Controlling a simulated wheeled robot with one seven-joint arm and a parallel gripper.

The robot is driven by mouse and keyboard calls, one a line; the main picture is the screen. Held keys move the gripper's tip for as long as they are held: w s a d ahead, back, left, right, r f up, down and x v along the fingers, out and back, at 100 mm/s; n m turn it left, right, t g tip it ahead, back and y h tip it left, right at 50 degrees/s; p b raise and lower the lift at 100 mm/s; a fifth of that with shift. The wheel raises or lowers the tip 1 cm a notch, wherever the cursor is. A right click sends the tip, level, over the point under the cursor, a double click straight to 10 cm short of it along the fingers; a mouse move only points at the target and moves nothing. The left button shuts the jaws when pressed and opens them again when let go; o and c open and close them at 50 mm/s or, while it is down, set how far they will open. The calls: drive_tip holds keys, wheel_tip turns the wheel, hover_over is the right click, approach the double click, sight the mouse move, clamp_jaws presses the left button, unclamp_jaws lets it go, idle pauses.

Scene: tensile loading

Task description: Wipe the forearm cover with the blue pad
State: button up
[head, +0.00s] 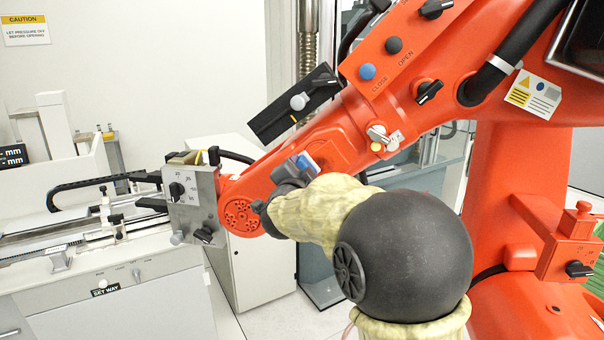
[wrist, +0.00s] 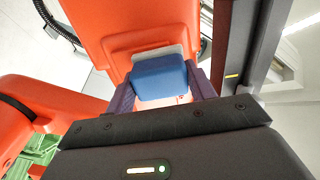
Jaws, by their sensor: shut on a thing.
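My gripper (head: 298,166) is shut on the blue pad (head: 308,164), which has a pale backing edge. The pad sits between the two dark fingers in the wrist view (wrist: 160,80). The orange forearm cover (head: 334,146) is a raised panel on the side of the large orange arm, just behind and beside the pad. In the wrist view, orange surface (wrist: 125,22) lies directly beyond the pad. The pad is at or very near this surface; I cannot tell whether they touch. My own wrist and forearm hide part of the orange arm below.
A black bar with a grey knob (head: 298,102) juts out above the pad. A metal box with dials (head: 190,197) is at the orange arm's left end. A white bench machine (head: 120,262) stands at left. Blue and black buttons (head: 367,72) are higher on the arm.

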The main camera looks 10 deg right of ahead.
sight(318, 169)
drive_tip(key=shift+s+d+f+b, duration=0.1)
drive_tip(key=shift+s+d+b, duration=0.25)
drive_tip(key=shift+d+b, duration=0.3)
drive_tip(key=shift+s+d+b, duration=0.35)
drive_tip(key=shift+d+b, duration=0.1)
drive_tip(key=shift+d, duration=0.4)
drive_tip(key=shift+s+d, duration=0.1)
drive_tip(key=shift+d, duration=0.15)
drive_tip(key=shift+s+d+b, duration=0.2)
drive_tip(key=shift+d+b, duration=0.4)
drive_tip(key=shift+d, duration=0.1)
drive_tip(key=shift+s+d+b, duration=0.2)
drive_tip(key=shift+d+b, duration=0.1)
drive_tip(key=shift+d, duration=0.25)
drive_tip(key=shift+s+d+b, duration=0.2)
drive_tip(key=shift+d+b, duration=0.1)
drive_tip(key=shift+d, duration=0.2)
